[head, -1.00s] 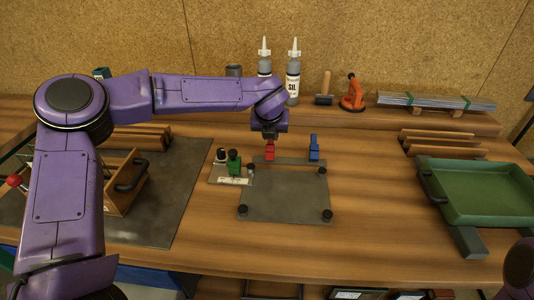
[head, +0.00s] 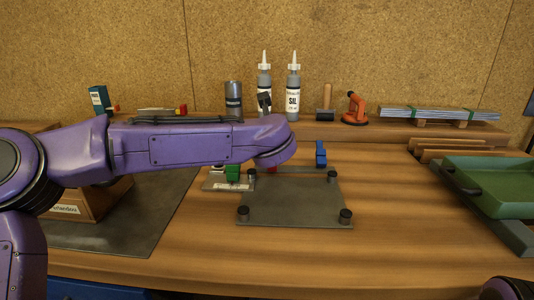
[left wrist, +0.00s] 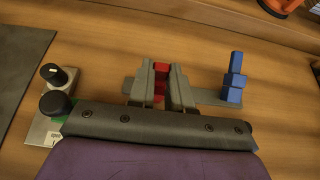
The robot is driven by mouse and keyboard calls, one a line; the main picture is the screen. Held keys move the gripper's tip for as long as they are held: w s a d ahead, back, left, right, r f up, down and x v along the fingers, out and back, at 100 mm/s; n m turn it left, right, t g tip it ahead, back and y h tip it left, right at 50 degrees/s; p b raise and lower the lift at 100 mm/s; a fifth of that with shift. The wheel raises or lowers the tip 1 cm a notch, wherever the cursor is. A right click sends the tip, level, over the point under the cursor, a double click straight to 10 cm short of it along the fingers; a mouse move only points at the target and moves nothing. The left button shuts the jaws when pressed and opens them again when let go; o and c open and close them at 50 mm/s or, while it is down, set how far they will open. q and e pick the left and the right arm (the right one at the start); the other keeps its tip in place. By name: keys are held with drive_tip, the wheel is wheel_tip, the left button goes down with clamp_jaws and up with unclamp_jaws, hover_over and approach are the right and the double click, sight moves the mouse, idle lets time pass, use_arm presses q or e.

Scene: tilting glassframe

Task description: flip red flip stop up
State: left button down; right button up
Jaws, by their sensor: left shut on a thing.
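The red flip stop (left wrist: 160,71) shows in the left wrist view between the two fingers of my left gripper (left wrist: 163,66), which is shut on it. In the head view only a small bit of the red stop (head: 272,170) shows below my left wrist, and the fingers are hidden behind the arm. Whether the stop is upright or tilted is hard to tell. The grey plate (head: 290,205) with dark knobs lies in front of it. My right gripper is out of view.
A blue stop (head: 321,153) stands upright to the right on the same strip. A green piece (head: 232,173) is on the left. Bottles (head: 293,82) stand behind, and a green tray (head: 495,185) is at right. The bench between plate and tray is clear.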

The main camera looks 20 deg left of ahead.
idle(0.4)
use_arm(q)
drive_tip(key=c, duration=1)
unclamp_jaws()
drive_tip(key=shift+c, duration=0.2)
drive_tip(key=v, duration=1)
drive_tip(key=shift+s, duration=0.25)
drive_tip(key=shift+d, duration=0.15)
